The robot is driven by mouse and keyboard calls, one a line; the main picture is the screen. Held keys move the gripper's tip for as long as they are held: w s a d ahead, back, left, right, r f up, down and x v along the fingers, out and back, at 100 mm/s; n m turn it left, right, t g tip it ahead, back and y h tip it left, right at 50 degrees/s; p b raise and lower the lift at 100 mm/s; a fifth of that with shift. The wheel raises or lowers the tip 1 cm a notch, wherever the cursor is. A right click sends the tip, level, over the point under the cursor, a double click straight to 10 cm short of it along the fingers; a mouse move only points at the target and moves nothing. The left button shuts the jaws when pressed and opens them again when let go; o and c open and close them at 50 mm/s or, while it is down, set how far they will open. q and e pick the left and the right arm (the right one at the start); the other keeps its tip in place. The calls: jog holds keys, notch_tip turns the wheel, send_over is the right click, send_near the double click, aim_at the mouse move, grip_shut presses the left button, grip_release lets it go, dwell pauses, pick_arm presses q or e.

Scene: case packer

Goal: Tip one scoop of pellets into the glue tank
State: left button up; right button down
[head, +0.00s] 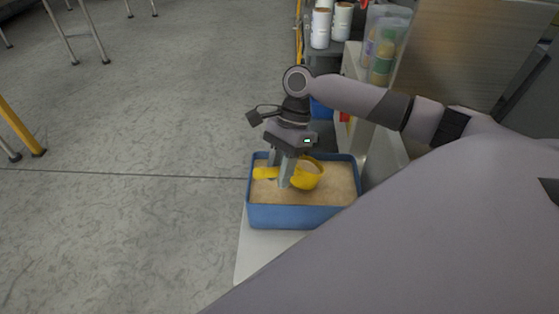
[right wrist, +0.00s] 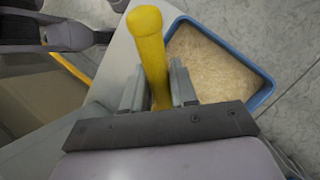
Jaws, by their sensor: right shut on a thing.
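A blue bin (head: 290,216) full of tan pellets (head: 335,184) stands on a light surface. My right gripper (head: 284,180) is shut on the handle of a yellow scoop (head: 308,178), with the scoop over or in the pellets. The scoop's bowl seems to have pellets at it, but I cannot tell how full it is. In the right wrist view the yellow handle (right wrist: 150,50) lies between the two fingers (right wrist: 158,88), and the bin's pellets (right wrist: 215,62) are to the right. The glue tank cannot be made out. My left gripper is not in view.
White canisters (head: 321,28) and clear containers with bottles (head: 384,52) stand behind the bin. A metal panel (head: 470,55) rises at the right. Open grey floor (head: 130,200) lies to the left, with table legs farther off.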

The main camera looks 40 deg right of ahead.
jog(key=shift+r, duration=2.7)
